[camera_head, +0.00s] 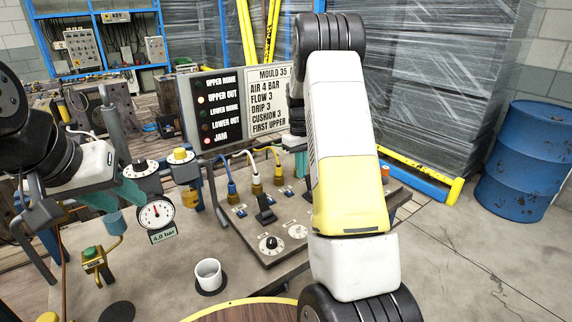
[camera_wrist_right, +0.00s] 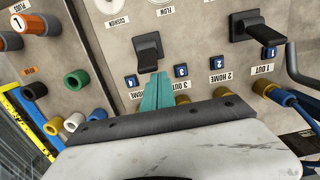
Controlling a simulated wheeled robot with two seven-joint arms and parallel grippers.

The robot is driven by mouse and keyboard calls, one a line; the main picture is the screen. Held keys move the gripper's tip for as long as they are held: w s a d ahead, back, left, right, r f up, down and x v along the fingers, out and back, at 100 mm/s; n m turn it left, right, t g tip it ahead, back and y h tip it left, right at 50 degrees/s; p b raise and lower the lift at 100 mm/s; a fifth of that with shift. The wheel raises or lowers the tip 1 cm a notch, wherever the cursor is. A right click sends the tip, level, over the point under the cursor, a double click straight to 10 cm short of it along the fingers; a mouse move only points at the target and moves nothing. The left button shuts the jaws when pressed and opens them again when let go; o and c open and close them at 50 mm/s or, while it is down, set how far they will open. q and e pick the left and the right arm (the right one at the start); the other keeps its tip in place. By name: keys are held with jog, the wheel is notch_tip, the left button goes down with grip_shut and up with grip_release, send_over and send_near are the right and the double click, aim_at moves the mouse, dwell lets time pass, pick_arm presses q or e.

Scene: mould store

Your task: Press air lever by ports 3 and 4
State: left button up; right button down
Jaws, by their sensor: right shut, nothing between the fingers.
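In the right wrist view the panel appears upside down. The black air lever by ports 3 and 4 (camera_wrist_right: 148,48) sticks out from it. My right gripper (camera_wrist_right: 157,78) has its teal fingers together and empty, close to this lever's tip; I cannot tell whether they touch. The other black lever, by ports 1 and 2 (camera_wrist_right: 262,30), is to the right there; it also shows in the head view (camera_head: 265,208).
The pressure gauge (camera_head: 155,214) reads about 4.0 bar. The signal board (camera_head: 215,108) has lamps lit at UPPER OUT and JAM. Hoses plug in behind the levers. A white cup (camera_head: 208,273) stands on the bench. A blue drum (camera_head: 528,155) stands at right.

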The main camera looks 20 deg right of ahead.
jog(key=shift+s+r, duration=0.1)
jog(key=shift+s+d+r+t, duration=0.1)
jog(key=shift+s+t, duration=0.05)
jog(key=shift+t, duration=0.15)
jog(key=shift+s+d+r+t+y, duration=0.15)
jog(key=shift+s+t+y, duration=0.05)
jog(key=shift+s+t, duration=0.2)
jog(key=shift+s+d+r+t+y, duration=0.15)
jog(key=shift+s+t+y, duration=0.1)
jog(key=shift+t, duration=0.25)
jog(key=s+t, duration=0.1)
jog(key=s+t+y, duration=0.1)
jog(key=t, duration=0.1)
jog(key=shift+s+d+r, duration=0.2)
jog(key=shift+d, duration=0.2)
jog(key=shift+w+a, duration=0.1)
jog(key=shift+r, duration=0.8)
